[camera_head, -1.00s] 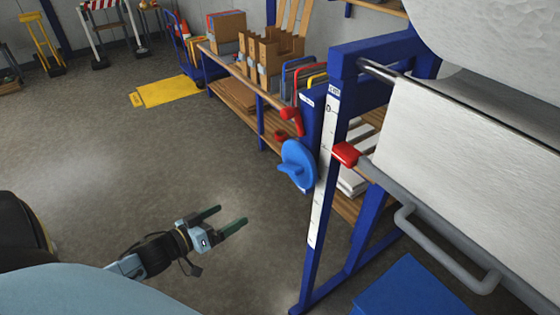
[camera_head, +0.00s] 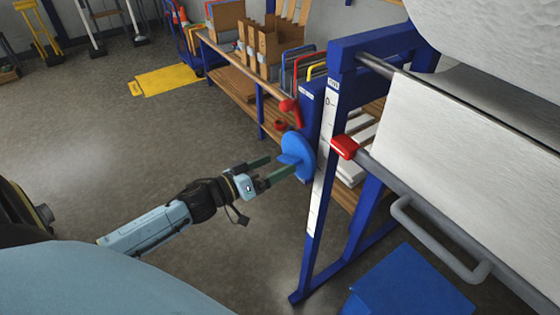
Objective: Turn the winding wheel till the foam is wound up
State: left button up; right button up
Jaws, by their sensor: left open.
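The blue winding wheel (camera_head: 299,155) with its raised grip bar is mounted on the left side of a blue frame (camera_head: 318,215). The white foam (camera_head: 470,175) hangs as a sheet from the frame, below a large white roll (camera_head: 500,40). My left gripper (camera_head: 277,169) is open and empty. Its fingertips are at the near left side of the wheel, close to the grip bar; I cannot tell whether they touch it. My right gripper is not in view.
A red-ended grey bar (camera_head: 345,147) with a handle crosses the frame. A red lever (camera_head: 290,108) stands above the wheel. A blue box (camera_head: 410,285) is on the floor at the lower right. A wooden shelf (camera_head: 228,85) stands behind.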

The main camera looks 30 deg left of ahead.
aim_at(293, 158)
pick_arm(q)
jog(key=shift+x, duration=1.3)
jog(key=c, duration=0.9)
jog(key=shift+c, duration=0.2)
jog(key=shift+m, duration=0.3)
